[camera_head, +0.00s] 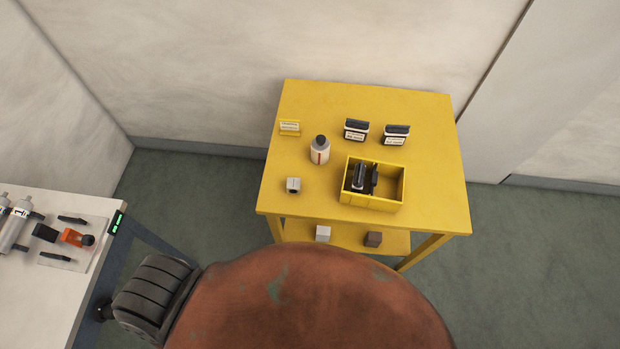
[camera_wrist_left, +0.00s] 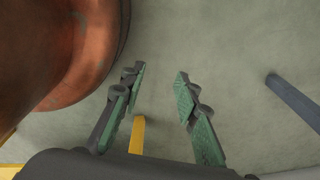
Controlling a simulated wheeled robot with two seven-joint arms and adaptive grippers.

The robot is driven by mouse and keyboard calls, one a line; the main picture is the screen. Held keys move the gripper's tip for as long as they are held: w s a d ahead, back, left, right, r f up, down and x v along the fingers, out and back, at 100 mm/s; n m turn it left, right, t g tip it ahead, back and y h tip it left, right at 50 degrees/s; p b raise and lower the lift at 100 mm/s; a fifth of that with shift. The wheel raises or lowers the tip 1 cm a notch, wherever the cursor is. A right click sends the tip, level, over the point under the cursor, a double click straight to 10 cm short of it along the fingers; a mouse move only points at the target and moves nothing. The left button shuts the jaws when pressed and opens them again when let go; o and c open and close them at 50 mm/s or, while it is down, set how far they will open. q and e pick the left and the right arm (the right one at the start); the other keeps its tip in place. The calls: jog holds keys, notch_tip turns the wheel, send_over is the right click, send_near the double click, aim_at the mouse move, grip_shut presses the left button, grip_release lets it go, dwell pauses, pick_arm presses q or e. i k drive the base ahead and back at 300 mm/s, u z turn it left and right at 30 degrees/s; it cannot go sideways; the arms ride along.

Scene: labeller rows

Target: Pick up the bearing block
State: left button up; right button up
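A small light-grey block with a dark round opening, which looks like the bearing block (camera_head: 293,185), sits on the yellow table (camera_head: 290,150) near its front left corner. Nothing holds it. My left gripper (camera_wrist_left: 158,78) shows in the left wrist view with its two green-padded fingers apart and nothing between them. It is above bare floor, away from the tabletop. The left gripper's fingers are not visible in the head view, and my right gripper is in neither view.
A yellow bin (camera_head: 388,188) holding dark parts stands right of the block. A white bottle (camera_head: 320,150), a yellow label holder (camera_head: 290,127) and two dark-topped boxes (camera_head: 356,130) (camera_head: 396,134) stand behind. A white bench (camera_head: 50,290) with tools is at left.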

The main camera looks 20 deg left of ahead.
aim_at(293, 185)
jog(key=i, duration=0.15)
jog(key=u, duration=1)
